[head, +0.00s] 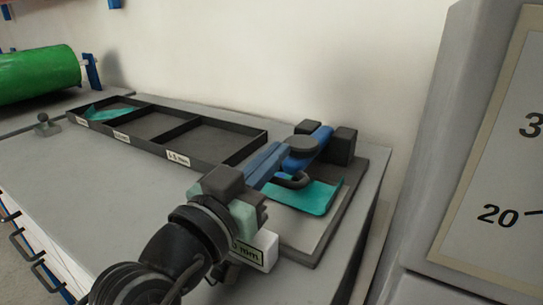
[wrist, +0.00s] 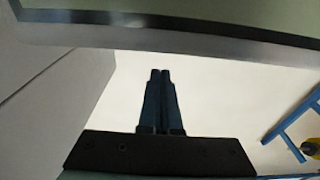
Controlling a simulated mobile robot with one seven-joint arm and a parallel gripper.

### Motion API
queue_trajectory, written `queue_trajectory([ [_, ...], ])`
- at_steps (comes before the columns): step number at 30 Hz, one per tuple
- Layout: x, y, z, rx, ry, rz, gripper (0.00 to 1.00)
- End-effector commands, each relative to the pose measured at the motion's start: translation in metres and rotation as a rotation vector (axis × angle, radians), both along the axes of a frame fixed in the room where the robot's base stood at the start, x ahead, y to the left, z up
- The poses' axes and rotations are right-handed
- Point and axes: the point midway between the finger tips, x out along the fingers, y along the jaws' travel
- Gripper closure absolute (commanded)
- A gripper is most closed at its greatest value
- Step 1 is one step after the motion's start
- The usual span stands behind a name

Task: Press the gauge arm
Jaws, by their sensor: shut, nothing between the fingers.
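The gauge stands on a grey base plate (head: 325,235) at the right end of the bench. Its blue gauge arm (head: 318,142) has a dark round pad (head: 302,146) on top and runs back to dark blocks. A teal sheet (head: 318,198) lies on the plate under the arm's dark curved foot (head: 294,181). My gripper (head: 280,149) reaches in from the front left, its blue fingers together and empty, tips close beside the pad. Whether they touch it I cannot tell. The shut fingers also show in the wrist view (wrist: 160,74); the gauge arm is not identifiable there.
A dark tray (head: 190,152) with three labelled compartments lies along the wall; a teal piece (head: 108,112) is in its left one. A white label block (head: 262,249) stands by my wrist. A green roll (head: 38,74) is at far left.

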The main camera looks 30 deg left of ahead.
Motion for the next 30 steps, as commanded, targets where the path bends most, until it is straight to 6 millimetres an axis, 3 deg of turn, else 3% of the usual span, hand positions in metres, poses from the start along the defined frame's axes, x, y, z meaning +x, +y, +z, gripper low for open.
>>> queue_trajectory([
  [5,-0.01,0.001,-0.001,-0.001,0.0,0.003,1.0],
  [21,-0.114,0.005,-0.014,-0.001,0.002,0.003,1.0],
  [30,-0.129,0.005,-0.015,0.0,0.001,0.0,1.0],
])
